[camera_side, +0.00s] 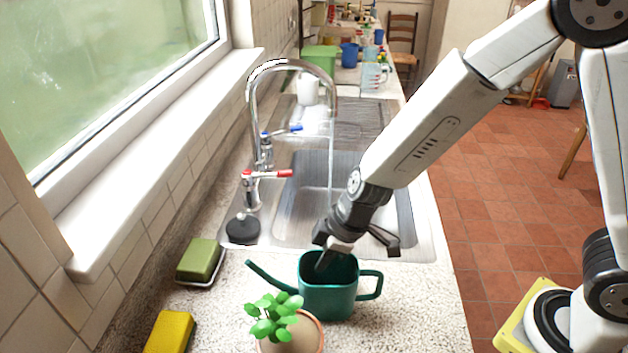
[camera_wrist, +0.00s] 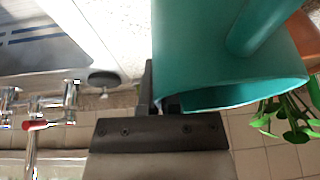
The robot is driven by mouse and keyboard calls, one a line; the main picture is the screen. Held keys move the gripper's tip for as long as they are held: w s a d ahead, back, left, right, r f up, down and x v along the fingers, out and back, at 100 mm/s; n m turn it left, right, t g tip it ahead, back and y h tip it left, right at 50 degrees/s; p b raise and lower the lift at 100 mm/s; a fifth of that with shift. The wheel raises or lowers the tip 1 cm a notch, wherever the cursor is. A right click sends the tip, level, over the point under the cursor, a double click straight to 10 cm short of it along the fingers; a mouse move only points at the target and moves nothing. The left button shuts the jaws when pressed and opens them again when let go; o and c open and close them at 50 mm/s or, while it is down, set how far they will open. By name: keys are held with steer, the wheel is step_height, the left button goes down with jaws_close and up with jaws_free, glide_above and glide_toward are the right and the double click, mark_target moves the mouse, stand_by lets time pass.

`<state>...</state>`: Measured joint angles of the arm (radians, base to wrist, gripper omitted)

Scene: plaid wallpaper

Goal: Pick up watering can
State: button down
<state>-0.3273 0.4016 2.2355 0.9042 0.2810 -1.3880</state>
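The teal watering can (camera_side: 328,298) stands upright on the speckled counter, its spout pointing left and its handle to the right. My gripper (camera_side: 330,258) is over its open top, with a finger reaching down at the rim. In the wrist view the can (camera_wrist: 215,55) fills the upper right. My fingers (camera_wrist: 160,98) show at the near side of its rim, one along the outside of the wall and one by the opening. Their tips are partly hidden, so I cannot tell whether they pinch the wall.
A potted plant (camera_side: 284,325) stands close in front of the can. A green sponge (camera_side: 200,260) and a yellow sponge (camera_side: 170,332) lie to the left. The sink (camera_side: 300,218) and tall faucet (camera_side: 252,110) are behind. Counter right of the handle is clear.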

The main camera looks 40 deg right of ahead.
steer(key=shift+r, duration=0.2)
stand_by(0.4)
steer(key=shift+r, duration=5.1)
steer(key=shift+a, duration=0.1)
steer(key=s+a+r+n, duration=0.1)
steer(key=s+a, duration=0.2)
steer(key=s, duration=0.4)
steer(key=s+a+n, duration=0.1)
steer(key=s+a, duration=0.2)
steer(key=s, duration=0.4)
steer(key=s+a+r+n+g, duration=0.1)
steer(key=s+a, duration=0.2)
steer(key=s, duration=0.5)
steer(key=shift+a+r+y, duration=0.35)
steer(key=shift+a+y, duration=0.05)
